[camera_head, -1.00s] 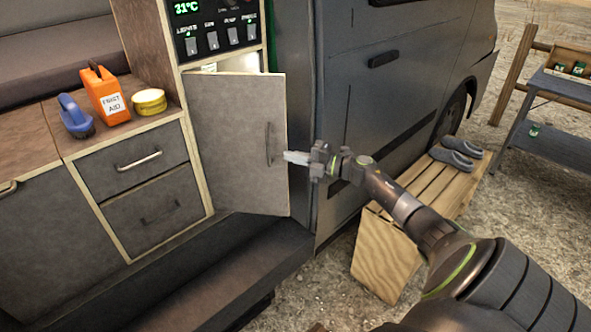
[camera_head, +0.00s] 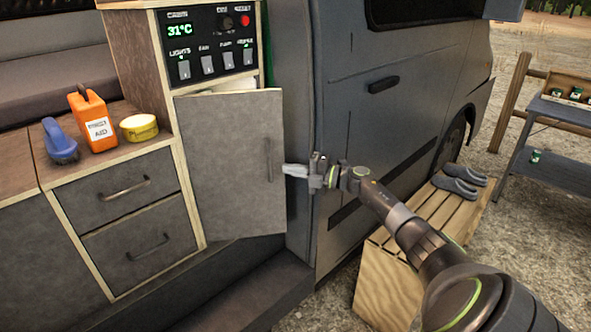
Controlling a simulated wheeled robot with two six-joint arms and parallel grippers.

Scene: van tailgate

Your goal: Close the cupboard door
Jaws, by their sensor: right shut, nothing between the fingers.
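The grey cupboard door (camera_head: 228,165) stands partly open below the control panel, with a gap showing along its top edge. Its upright dark handle (camera_head: 270,152) is near its right edge. My right gripper (camera_head: 287,170) is shut and empty, with its fingertips at the door's right edge, just right of the handle. I cannot tell whether they touch the door. My left gripper is not in view.
A control panel (camera_head: 209,42) is above the door. Drawers (camera_head: 122,198) stand to the left, under a counter with an orange first aid box (camera_head: 95,118), a yellow tin (camera_head: 139,128) and a blue object (camera_head: 60,142).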

